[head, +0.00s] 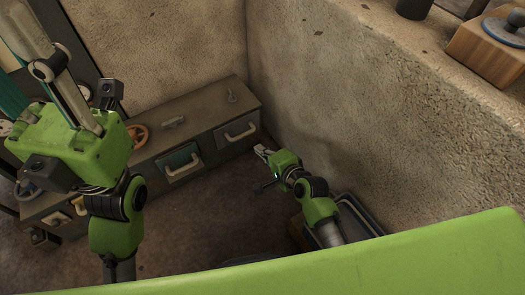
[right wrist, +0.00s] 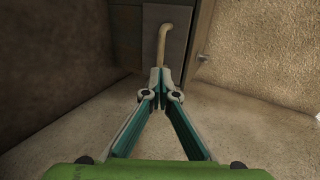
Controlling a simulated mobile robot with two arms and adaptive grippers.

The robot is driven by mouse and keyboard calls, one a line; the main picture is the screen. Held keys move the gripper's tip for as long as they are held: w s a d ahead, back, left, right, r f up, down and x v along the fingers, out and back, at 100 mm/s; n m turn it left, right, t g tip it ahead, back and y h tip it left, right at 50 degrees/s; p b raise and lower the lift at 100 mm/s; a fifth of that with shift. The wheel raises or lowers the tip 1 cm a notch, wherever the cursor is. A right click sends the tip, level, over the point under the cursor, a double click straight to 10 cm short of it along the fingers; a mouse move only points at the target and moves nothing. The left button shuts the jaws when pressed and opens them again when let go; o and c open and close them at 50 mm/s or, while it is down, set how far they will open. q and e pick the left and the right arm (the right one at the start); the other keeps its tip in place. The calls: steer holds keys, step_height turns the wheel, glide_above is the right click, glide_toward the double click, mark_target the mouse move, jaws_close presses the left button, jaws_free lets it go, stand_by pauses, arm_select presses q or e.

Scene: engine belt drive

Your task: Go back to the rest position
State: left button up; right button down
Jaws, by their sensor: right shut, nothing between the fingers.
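My right gripper (head: 262,154) is small in the middle of the head view, low beside the right-hand wall and near the right end of the drawer cabinet (head: 205,120). In the right wrist view its two teal-lined fingers (right wrist: 160,88) meet at the tips, shut with nothing between them. My left gripper (head: 72,115) is large and close at the left of the head view, pointing up. Its fingertips run toward the top edge, so its opening is unclear.
The cabinet has pale handles, one (head: 240,132) near its right end. A cream curved handle (right wrist: 177,36) on a grey panel lies ahead of the right fingers. An orange wheel (head: 138,135) sits on the cabinet. A wooden block (head: 487,50) stands on the ledge at upper right.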

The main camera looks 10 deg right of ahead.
steer(key=shift+s+d+r, duration=0.15)
steer(key=shift+s+r, duration=0.05)
steer(key=shift+s, duration=0.2)
